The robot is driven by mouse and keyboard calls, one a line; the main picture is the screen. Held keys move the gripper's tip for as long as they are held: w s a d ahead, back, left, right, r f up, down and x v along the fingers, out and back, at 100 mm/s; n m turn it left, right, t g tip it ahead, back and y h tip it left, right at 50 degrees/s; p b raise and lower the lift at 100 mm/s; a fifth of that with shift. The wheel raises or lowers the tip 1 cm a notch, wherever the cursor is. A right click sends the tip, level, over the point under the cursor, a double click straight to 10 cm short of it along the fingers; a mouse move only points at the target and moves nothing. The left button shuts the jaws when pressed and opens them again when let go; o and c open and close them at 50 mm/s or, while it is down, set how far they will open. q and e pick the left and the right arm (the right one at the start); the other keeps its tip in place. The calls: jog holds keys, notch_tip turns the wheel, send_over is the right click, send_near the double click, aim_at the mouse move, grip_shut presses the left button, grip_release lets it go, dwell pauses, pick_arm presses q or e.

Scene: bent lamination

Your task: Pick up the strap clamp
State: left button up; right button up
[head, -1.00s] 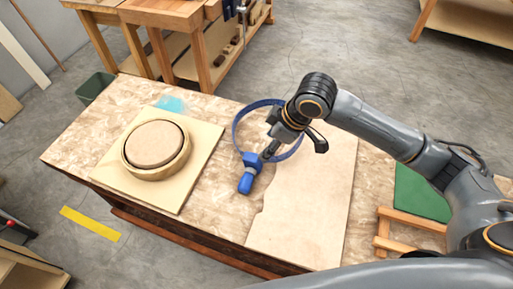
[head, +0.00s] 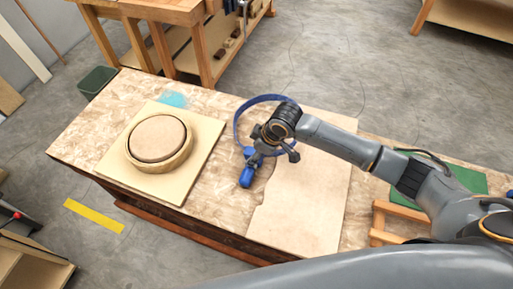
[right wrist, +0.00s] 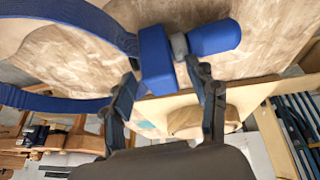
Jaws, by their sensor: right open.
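The blue strap clamp lies on the bench, its strap loop (head: 238,121) toward the back and its handle (head: 246,177) toward the front. My right gripper (head: 262,153) is low over the clamp, beside its block, and partly covers the strap. In the right wrist view the open fingers (right wrist: 164,68) stand on either side of the blue block (right wrist: 157,60), with the handle (right wrist: 214,37) just beyond one fingertip. I cannot tell whether either finger touches it. My left gripper is not in view.
A round wooden ring form (head: 158,142) sits on a square board (head: 187,178) at the left of the bench. A thin plywood sheet (head: 300,205) lies under and right of my right arm. A green panel (head: 462,179) and wooden frame are further right.

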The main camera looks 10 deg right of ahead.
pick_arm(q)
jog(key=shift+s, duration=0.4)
pick_arm(e)
jog(key=c, duration=1.1)
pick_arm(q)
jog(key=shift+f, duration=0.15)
pick_arm(e)
jog(key=shift+r, duration=0.2)
jog(key=shift+c, duration=0.2)
